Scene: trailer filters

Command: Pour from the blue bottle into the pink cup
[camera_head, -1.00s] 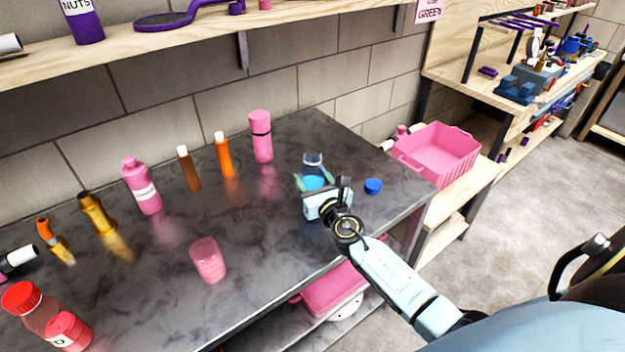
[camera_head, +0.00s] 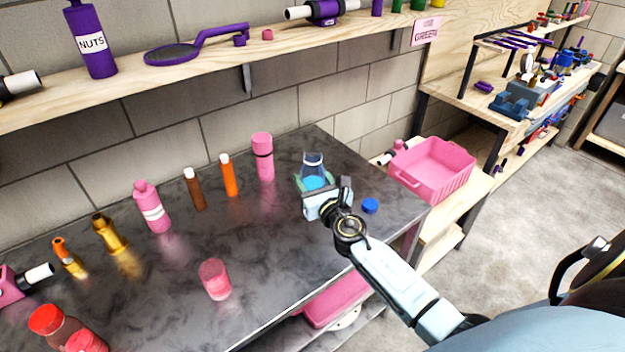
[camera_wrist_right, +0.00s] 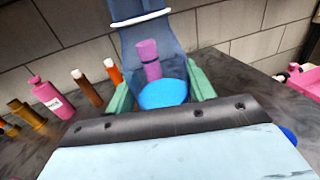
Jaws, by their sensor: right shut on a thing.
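The blue bottle (camera_head: 313,166) is clear with blue liquid at its bottom, and it is near the far right part of the dark table. My right gripper (camera_head: 316,187) is shut on it, with a green finger on each side. In the right wrist view the bottle (camera_wrist_right: 150,55) is upright between the fingers (camera_wrist_right: 160,92). Whether its base touches the table cannot be told. The pink cup (camera_head: 215,280) stands upright near the table's front edge, to the left of my right gripper. My left gripper is not in view.
A blue cap (camera_head: 370,205) lies right of the gripper. A pink bottle (camera_head: 152,207), a brown bottle (camera_head: 195,190), an orange bottle (camera_head: 229,176) and a pink tumbler (camera_head: 263,157) stand along the back. The table between cup and gripper is clear. A pink crate (camera_head: 435,170) is at right.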

